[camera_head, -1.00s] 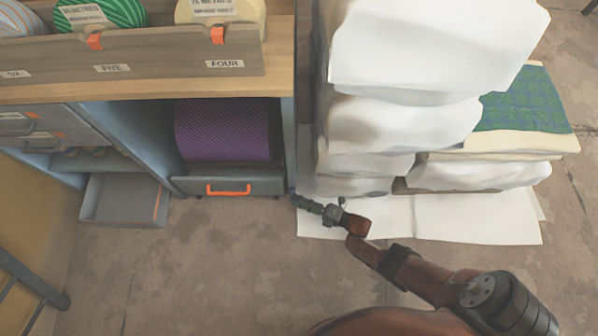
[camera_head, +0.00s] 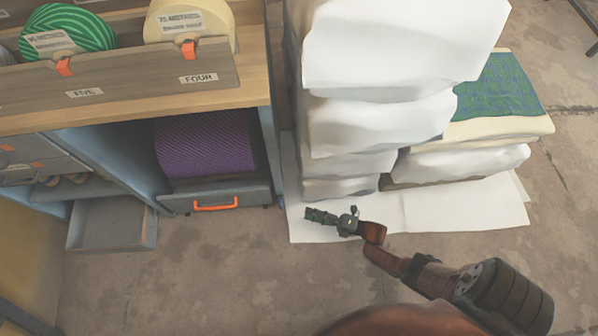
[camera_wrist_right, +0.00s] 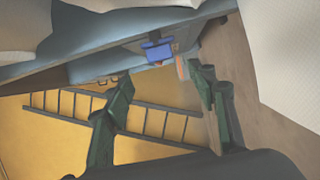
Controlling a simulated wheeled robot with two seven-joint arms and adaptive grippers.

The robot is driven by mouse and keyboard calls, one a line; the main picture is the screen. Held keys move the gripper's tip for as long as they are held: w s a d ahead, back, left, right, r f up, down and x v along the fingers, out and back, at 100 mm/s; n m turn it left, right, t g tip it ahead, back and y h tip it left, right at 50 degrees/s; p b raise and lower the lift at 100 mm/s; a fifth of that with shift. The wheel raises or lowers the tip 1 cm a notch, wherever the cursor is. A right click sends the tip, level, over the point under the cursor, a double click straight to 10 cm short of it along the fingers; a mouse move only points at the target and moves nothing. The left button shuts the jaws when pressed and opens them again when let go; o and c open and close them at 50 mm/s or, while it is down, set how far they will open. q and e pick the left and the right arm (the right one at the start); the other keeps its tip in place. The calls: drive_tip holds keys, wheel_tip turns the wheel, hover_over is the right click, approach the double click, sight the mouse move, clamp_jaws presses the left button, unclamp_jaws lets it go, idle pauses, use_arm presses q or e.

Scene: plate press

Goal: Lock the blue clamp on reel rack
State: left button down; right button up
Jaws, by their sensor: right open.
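The reel rack (camera_head: 263,130) is a blue-grey cabinet with a wooden top on the left of the head view. The blue clamp (camera_wrist_right: 157,50) is a small blue block on the rack's side, ahead of the fingers in the right wrist view. In the head view only a tiny dark blue bit shows by the rack's lower right corner. My right gripper (camera_head: 309,215) is open and empty, to the right of that corner and apart from it. Its two green fingers (camera_wrist_right: 163,82) are spread in the wrist view. My left gripper is not in view.
A tall stack of white wrapped bundles (camera_head: 385,120) stands close behind my right gripper, on white sheets (camera_head: 455,212). A purple roll (camera_head: 205,143) sits in the rack above a drawer with an orange handle (camera_head: 215,206). The floor in front is clear. A ladder (camera_wrist_right: 150,122) shows in the wrist view.

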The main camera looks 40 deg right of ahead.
drive_tip(key=shift+v, duration=1.1)
